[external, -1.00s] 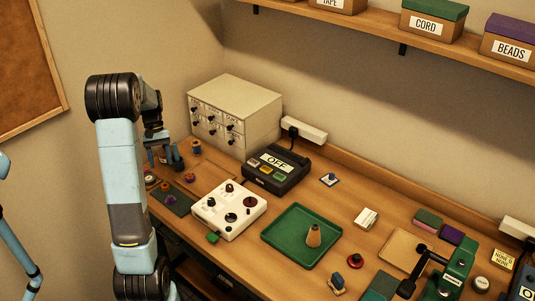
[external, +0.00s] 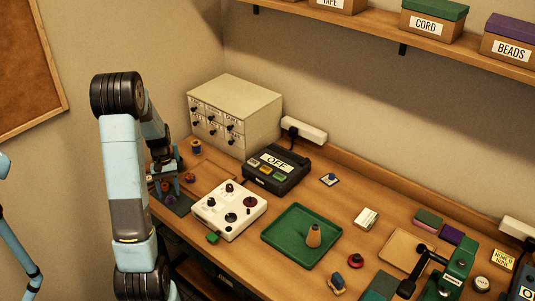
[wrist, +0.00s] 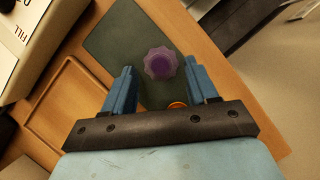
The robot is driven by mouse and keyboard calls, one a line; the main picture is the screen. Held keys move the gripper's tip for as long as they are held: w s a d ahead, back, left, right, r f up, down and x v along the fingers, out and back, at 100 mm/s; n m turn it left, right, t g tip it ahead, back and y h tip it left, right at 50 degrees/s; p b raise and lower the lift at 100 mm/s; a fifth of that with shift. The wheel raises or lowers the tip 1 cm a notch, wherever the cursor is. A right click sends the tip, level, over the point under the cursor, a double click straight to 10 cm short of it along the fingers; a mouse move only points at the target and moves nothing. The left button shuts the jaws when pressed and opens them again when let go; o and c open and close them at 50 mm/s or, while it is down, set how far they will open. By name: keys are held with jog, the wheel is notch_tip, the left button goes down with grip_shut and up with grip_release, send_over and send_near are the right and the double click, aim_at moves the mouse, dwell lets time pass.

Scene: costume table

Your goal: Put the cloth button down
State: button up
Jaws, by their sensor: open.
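A purple scalloped round piece, which may be the cloth button (wrist: 160,63), lies on a dark green mat (wrist: 115,42) in the wrist view. Purple also shows near the mat in the external view, but the match is not certain. My gripper (wrist: 160,80) is open, its two blue fingers to the left and right of the purple piece, with visible gaps on both sides. An orange piece (wrist: 177,105) shows partly between the fingers, nearer the palm. In the external view my gripper (external: 170,184) is low over the mat and partly hides it.
A white panel with round knobs (external: 228,211) stands right of the mat. A green tray (external: 283,246) holding a tan cone lies farther right. A drawer cabinet (external: 238,105) and a dark box marked OFF (external: 275,168) stand behind. The table edge is close to the mat.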

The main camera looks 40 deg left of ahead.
jog(key=shift+s+d+f, duration=0.15)
jog(key=shift+d+f, duration=0.05)
jog(key=shift+f, duration=0.4)
jog(key=shift+c, duration=0.2)
grip_shut()
